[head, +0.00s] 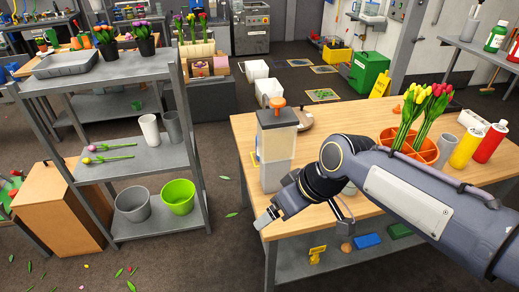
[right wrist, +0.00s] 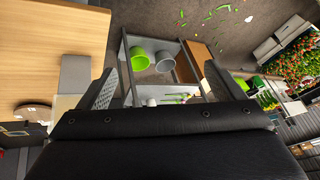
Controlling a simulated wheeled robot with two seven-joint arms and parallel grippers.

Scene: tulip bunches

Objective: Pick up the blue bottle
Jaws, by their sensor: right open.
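I cannot make out a blue bottle in either view. On the shelf at the far right of the head view stand a green bottle (head: 495,37) and a partly cut-off red and white one (head: 514,50). A yellow bottle (head: 466,147) and a red bottle (head: 491,142) stand on the wooden table (head: 365,120). My right gripper (head: 305,221) is over the table's front left edge, with its arm reaching across from the right. In the right wrist view the right gripper (right wrist: 160,76) is open, with nothing between its fingers. My left gripper is not in view.
A translucent dispenser with an orange knob (head: 277,150) stands close behind my right gripper. An orange pot (head: 425,152) with tulips is behind my arm. A blue box (head: 367,241) lies on the table's lower shelf. A grey shelf rack (head: 120,73) stands left across a floor gap.

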